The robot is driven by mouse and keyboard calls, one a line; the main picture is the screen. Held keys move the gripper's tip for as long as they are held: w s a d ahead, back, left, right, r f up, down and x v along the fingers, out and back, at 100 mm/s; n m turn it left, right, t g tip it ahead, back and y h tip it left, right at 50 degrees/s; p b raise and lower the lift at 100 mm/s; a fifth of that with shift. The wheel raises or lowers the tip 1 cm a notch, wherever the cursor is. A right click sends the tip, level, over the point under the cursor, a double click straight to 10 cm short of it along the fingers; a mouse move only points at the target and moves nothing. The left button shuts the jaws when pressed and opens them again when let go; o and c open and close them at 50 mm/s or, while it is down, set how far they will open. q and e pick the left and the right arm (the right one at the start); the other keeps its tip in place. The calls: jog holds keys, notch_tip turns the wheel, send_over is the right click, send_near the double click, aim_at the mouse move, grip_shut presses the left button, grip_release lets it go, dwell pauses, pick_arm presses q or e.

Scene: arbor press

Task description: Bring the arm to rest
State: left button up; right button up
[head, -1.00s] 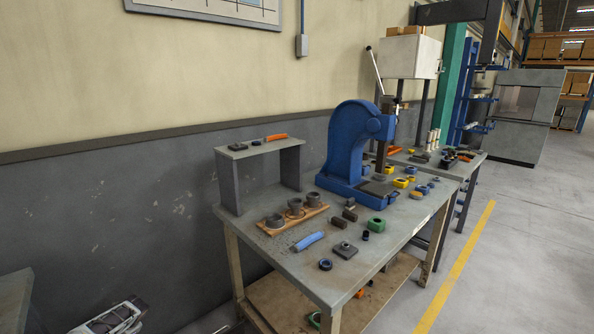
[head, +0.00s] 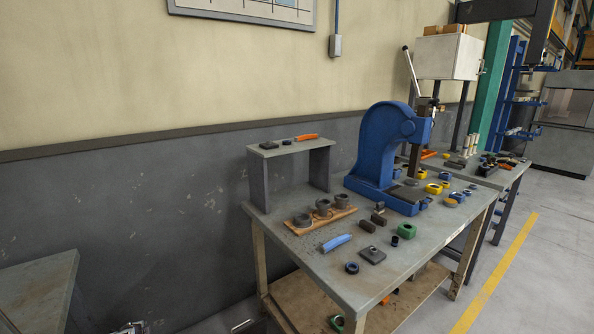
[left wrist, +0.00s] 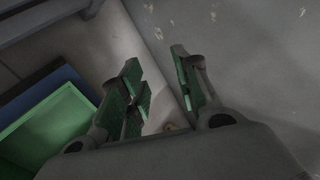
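My left gripper (left wrist: 160,82) shows in the left wrist view, its two green-padded fingers apart with nothing between them. In the head view only a small grey piece of my arm shows at the bottom left edge, off the bench. My right gripper is not in view. The blue arbor press (head: 384,152) stands upright on the workbench (head: 330,268), with its lever (head: 411,70) tilted up. Neither gripper is seen at the press.
On the bench are a wooden holder with grey rings (head: 300,225), a blue cylinder (head: 336,243), a green block (head: 406,231) and several small parts. A small riser shelf (head: 262,152) stands at the back. A green bin (left wrist: 45,130) shows in the left wrist view.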

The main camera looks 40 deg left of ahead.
pick_arm(q)
jog(key=s+d+f+n+h, duration=0.1)
jog(key=s+d+f+h, duration=0.1)
jog(key=d+f, duration=0.9)
jog(key=s+d+f+n+g+h, duration=0.1)
jog(key=s+d+f+h, duration=0.3)
jog(key=d, duration=1.2)
jog(key=s+d+f+n, duration=0.1)
jog(key=d+f, duration=0.9)
jog(key=d, duration=0.4)
jog(key=s+d+f+h+p, duration=0.1)
jog(key=s+d, duration=0.1)
jog(key=d, duration=0.6)
jog(key=s+d+p, duration=0.1)
jog(key=s+d, duration=0.1)
jog(key=d, duration=0.7)
jog(key=shift+s+d+f+g+h, duration=0.15)
jog(key=shift+d+f+g+h, duration=0.15)
jog(key=shift+f+h, duration=0.1)
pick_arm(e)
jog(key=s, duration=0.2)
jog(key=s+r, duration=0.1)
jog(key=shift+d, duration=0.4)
